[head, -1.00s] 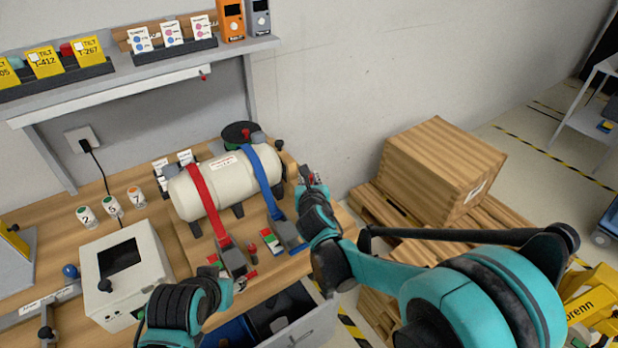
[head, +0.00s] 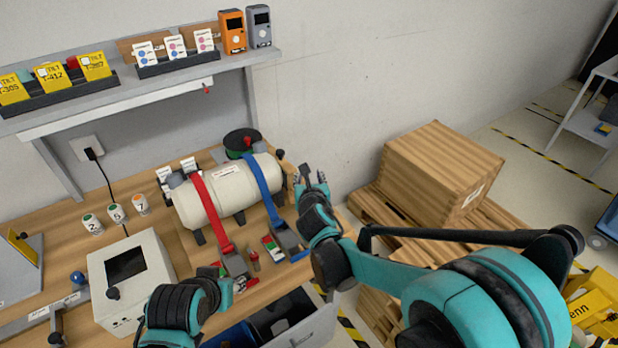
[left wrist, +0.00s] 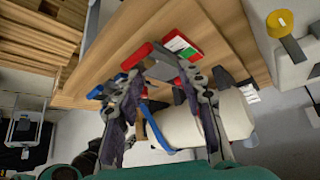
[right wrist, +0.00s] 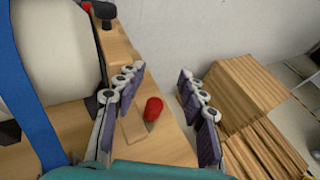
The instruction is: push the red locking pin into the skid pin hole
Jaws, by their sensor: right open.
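A red knob-like thing, probably the locking pin (right wrist: 153,108), shows in the right wrist view near the bench's edge. My right gripper (head: 310,177) is open beside the right end of the cream tank (head: 222,200); its fingers (right wrist: 160,88) stand apart on either side of the red thing in the picture, not touching it. I cannot make out the pin hole. The tank has a red strap (head: 207,208) and a blue strap (head: 263,187). My left gripper (left wrist: 158,82) looks open, its fingers wide apart near the red strap's grey buckle (head: 235,265).
A grey box with a dark screen (head: 145,262) stands at the bench's front left. A red-and-green card (head: 271,246) lies between the strap buckles. An open drawer (head: 298,318) juts out below. A wooden crate (head: 440,170) on pallets stands right of the bench.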

